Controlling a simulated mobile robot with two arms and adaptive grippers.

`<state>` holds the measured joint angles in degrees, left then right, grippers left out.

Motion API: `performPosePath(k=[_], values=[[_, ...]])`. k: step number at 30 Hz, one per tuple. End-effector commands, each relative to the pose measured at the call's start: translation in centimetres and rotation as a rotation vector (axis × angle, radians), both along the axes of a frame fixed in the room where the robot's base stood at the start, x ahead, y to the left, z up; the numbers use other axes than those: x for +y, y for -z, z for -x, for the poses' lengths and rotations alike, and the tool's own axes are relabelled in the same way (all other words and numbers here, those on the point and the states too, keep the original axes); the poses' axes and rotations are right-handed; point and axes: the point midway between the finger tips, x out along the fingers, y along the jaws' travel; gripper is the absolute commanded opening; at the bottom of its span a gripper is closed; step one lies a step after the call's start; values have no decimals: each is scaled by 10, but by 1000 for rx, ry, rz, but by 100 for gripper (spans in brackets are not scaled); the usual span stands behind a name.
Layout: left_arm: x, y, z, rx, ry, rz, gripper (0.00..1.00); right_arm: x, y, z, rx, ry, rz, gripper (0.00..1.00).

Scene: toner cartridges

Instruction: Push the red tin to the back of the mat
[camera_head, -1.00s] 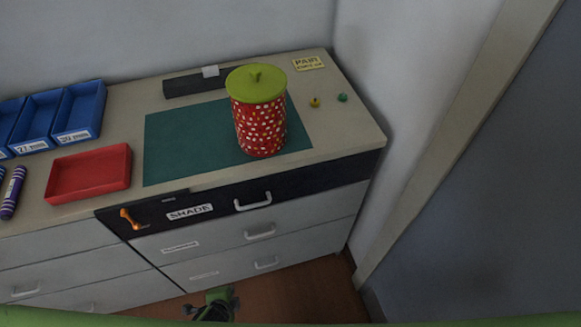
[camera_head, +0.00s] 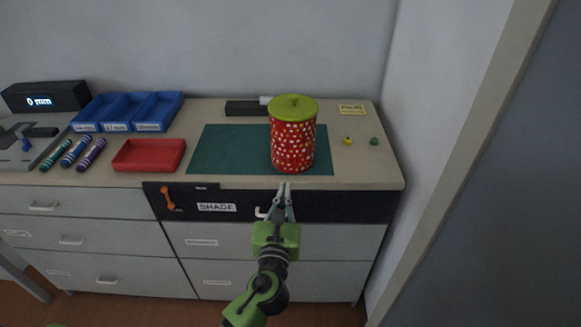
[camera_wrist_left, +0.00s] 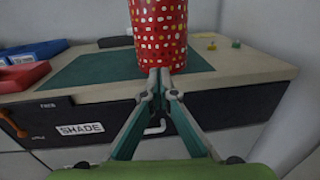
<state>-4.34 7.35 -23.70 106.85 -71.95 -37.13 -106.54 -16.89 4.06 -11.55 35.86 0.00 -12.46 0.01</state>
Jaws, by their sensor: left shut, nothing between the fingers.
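The red tin (camera_head: 292,146) with pale dots and a green lid stands upright on the right part of the green mat (camera_head: 228,152), near the mat's front edge. Its lower part also shows in the left wrist view (camera_wrist_left: 160,32). My left gripper (camera_head: 282,188) is shut and empty, in front of the counter edge and pointing at the tin. In the left wrist view its fingertips (camera_wrist_left: 159,72) overlap the tin's lower edge; I cannot tell whether they touch it. My right gripper is not in view.
A black bar-shaped object (camera_head: 246,108) lies behind the mat. A red tray (camera_head: 148,155) and blue bins (camera_head: 128,110) are to the left. Two small items, yellow (camera_head: 347,140) and green (camera_head: 374,141), lie to the right. Drawer handles stick out below the counter edge.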

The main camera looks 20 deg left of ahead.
Motion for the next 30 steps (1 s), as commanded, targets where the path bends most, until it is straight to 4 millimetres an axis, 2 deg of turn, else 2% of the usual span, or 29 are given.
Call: performPosePath(k=[1,6,13,19,30], values=[[2,-4,-13,-2,-1,1,0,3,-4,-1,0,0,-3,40],[9,-2,-49,-1,-1,3,0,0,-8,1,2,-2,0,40],[16,-1,-86,0,0,4,0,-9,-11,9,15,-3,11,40],[18,1,-99,1,1,5,0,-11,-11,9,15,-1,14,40],[19,1,-101,2,1,5,0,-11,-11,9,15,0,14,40]])
